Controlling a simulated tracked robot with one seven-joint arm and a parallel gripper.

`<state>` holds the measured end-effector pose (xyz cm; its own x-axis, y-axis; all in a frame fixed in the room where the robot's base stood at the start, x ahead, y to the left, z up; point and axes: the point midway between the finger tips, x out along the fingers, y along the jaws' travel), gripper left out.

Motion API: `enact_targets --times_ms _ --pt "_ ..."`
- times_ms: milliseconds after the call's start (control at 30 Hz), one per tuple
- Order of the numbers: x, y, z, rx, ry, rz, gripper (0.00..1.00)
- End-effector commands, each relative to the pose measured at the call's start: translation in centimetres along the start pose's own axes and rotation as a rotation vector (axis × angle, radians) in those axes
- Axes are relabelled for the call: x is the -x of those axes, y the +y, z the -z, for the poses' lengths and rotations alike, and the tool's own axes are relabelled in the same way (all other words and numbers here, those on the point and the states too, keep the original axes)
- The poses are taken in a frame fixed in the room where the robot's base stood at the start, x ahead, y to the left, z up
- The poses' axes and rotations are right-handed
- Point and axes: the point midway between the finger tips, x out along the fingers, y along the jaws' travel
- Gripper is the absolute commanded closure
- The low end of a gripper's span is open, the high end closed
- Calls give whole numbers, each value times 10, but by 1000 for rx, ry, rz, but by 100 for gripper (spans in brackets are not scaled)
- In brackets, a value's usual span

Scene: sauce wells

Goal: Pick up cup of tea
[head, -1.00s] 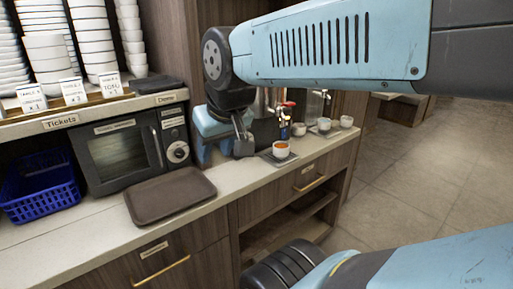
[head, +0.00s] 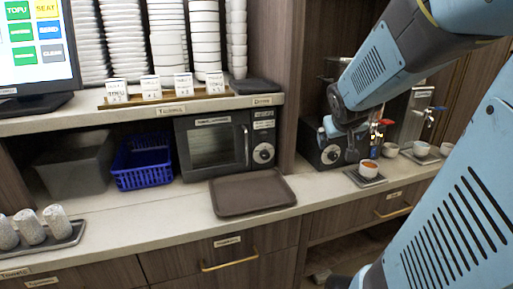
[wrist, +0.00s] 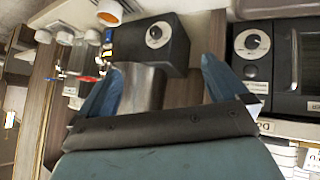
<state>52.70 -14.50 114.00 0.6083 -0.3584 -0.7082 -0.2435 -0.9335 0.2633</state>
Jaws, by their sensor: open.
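The cup of tea (head: 368,168) is a small white cup with orange-brown liquid, standing on a dark square tray (head: 373,181) on the counter, right of centre in the head view. My gripper (head: 345,148) is just up and left of the cup, apart from it. In the wrist view a white cup with an orange inside (wrist: 110,14) shows at the top edge. My gripper's blue fingers (wrist: 160,88) are spread with nothing held between them. The arm partly covers the area behind the cup in the head view.
A black appliance with a knob (head: 325,148) stands behind my gripper. A brown tray (head: 252,194), microwave (head: 215,147) and blue basket (head: 143,160) are left.

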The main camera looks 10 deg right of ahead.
Motion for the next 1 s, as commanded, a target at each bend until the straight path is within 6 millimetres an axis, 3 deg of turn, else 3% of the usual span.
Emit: enact_targets --times_ms 33,267,500,733,1000 --pt "-17 14 0 -3 7 -18 0" --pt "-82 63 -2 7 91 -41 0" --pt "-139 107 -26 -14 187 3 0" --pt "-176 139 -64 -79 296 94 0" --pt "-190 156 -97 -163 408 189 0"
